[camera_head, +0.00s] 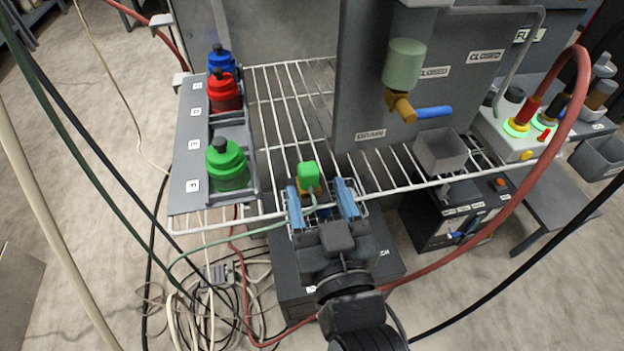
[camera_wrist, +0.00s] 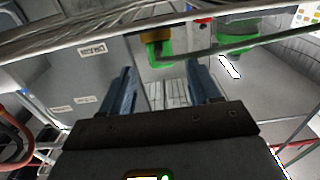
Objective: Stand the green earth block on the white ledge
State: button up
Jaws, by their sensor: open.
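The green earth block (camera_head: 308,173) stands near the front edge of the white wire shelf, with a yellowish part below it and a thin pale green lead at its front. A green and yellowish shape, likely the same block (camera_wrist: 158,50), shows beyond the fingertips in the wrist view. My gripper (camera_head: 318,188) is open, its two blue fingers pointing toward the block, one to each side in the picture. In the wrist view the space between the fingers (camera_wrist: 160,72) is empty. The white front rail (camera_head: 410,183) of the shelf may be the ledge; I cannot tell for sure.
A grey rack (camera_head: 187,155) on the left holds blue (camera_head: 222,62), red (camera_head: 224,92) and green (camera_head: 227,165) bottles. A grey panel with a drain valve (camera_head: 400,105) stands behind right, beside a small grey cup (camera_head: 440,152). A red hose (camera_head: 540,165) arches at right; cables hang at left.

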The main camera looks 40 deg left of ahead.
jog(key=shift+s+d, duration=0.25)
jog(key=s+d+f+m+t+h, duration=0.2)
jog(key=s+d+f+h, duration=0.1)
jog(key=d, duration=0.9)
jog(key=s+d+f+m+t+h, duration=0.1)
jog(key=s+d+f+m+h, duration=0.25)
jog(key=d, duration=0.95)
jog(key=s+d+r+m+h, duration=0.2)
jog(key=s+d+h, duration=0.1)
jog(key=s+d, duration=0.3)
jog(key=s+d+r+m+h, duration=0.2)
jog(key=s+d, duration=0.5)
jog(key=s, duration=0.4)
jog(key=shift+s+r+h, duration=0.3)
jog(key=shift+r+h, duration=0.35)
jog(key=shift+h, duration=0.5)
jog(key=shift+m, duration=0.25)
